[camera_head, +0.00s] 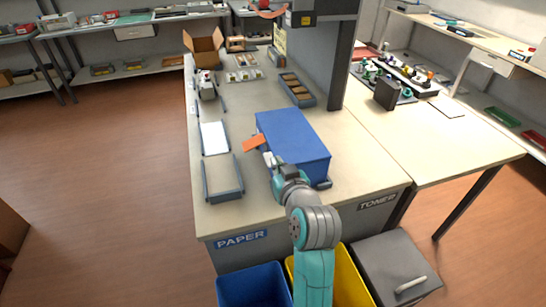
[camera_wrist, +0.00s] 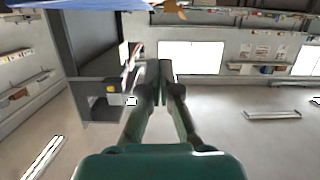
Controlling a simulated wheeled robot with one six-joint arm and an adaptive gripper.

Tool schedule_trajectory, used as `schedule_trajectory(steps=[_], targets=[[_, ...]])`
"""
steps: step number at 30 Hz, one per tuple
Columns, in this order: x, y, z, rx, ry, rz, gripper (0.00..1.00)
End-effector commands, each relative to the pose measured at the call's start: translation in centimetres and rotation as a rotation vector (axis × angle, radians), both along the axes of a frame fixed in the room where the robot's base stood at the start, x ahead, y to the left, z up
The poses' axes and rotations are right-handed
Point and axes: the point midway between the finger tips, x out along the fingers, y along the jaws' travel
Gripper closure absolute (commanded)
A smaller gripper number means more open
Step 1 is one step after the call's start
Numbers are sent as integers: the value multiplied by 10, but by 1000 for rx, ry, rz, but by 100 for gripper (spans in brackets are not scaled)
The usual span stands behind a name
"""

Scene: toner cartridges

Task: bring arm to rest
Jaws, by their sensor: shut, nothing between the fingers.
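My arm reaches up from the bottom of the head view over the front of the bench (camera_head: 225,215). My gripper (camera_head: 268,158) is beside the left side of a large blue box (camera_head: 290,135). In the wrist view the two fingers of my gripper (camera_wrist: 164,72) are together with nothing between them. An orange flat piece (camera_head: 254,143) shows just beyond the gripper, by the box; I cannot tell if they touch. The wrist camera faces out across the room, with a blue surface (camera_wrist: 80,4) along its top edge.
A white paper stack (camera_head: 214,137) and an empty grey tray (camera_head: 223,180) lie left of the box. A blue bin (camera_head: 253,285), a yellow bin (camera_head: 350,280) and a grey lidded bin (camera_head: 398,265) stand at the bench front. A dark column (camera_head: 343,65) rises behind.

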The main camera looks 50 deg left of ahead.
Motion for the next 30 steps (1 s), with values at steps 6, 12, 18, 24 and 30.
schedule_trajectory(steps=[6,12,18,24,30], targets=[[-6,-13,4,1,0,0,100],[-6,-13,4,0,1,1,100],[1,-32,-15,-1,11,-37,100],[16,-103,-74,2,38,-169,100],[18,-186,-130,10,59,-319,100]])
